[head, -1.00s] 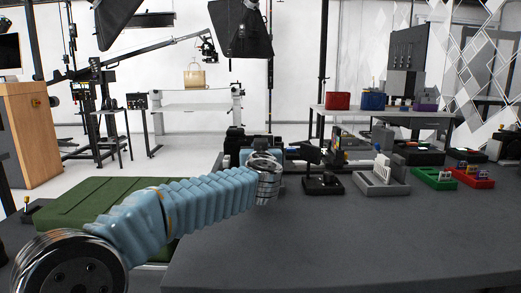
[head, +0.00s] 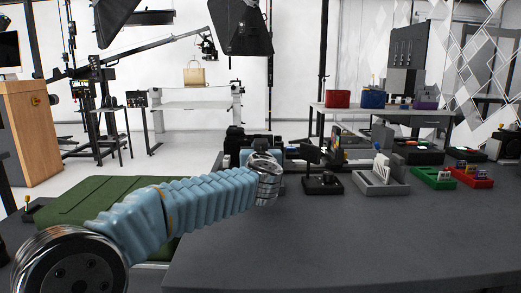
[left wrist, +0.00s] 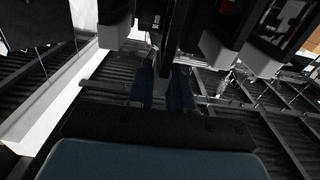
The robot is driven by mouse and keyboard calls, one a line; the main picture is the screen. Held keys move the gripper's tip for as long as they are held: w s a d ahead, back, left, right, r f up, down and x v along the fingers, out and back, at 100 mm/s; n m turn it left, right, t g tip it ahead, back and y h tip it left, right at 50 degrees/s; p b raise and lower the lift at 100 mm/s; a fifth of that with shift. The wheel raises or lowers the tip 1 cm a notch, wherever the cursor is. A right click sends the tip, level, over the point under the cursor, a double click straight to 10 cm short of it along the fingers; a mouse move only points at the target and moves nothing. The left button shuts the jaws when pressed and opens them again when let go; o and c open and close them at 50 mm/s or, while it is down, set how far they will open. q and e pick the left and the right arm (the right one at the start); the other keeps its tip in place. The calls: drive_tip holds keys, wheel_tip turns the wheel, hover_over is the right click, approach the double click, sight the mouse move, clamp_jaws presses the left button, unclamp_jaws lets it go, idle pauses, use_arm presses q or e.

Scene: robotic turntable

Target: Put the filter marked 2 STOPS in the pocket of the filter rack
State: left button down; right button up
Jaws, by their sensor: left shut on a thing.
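My left arm reaches from the lower left over the dark table. Its gripper is mostly hidden behind my wrist in the head view. In the left wrist view my left gripper (left wrist: 165,92) shows two dark blue fingers shut on a dark, thin thing (left wrist: 162,60), likely a filter; its marking cannot be read. A black stand (head: 323,184) with upright parts is right of my wrist, possibly the filter rack. I cannot tell which piece is marked 2 STOPS. My right gripper is in neither view.
A grey tray with pale upright plates (head: 372,188), a green tray (head: 432,179) and a red tray (head: 470,178) stand to the right. Black equipment (head: 236,138) stands behind my wrist. The front of the table (head: 350,245) is clear.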

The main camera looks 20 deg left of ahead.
use_arm(q)
drive_tip(key=shift+p, duration=0.4)
idle(0.5)
drive_tip(key=shift+r+p, duration=0.1)
drive_tip(key=shift+p, duration=0.25)
drive_tip(key=shift+f+b, duration=0.45)
drive_tip(key=shift+f, duration=0.55)
drive_tip(key=shift+r, duration=0.1)
drive_tip(key=shift+r+p, duration=0.5)
drive_tip(key=shift+p, duration=0.4)
idle(0.3)
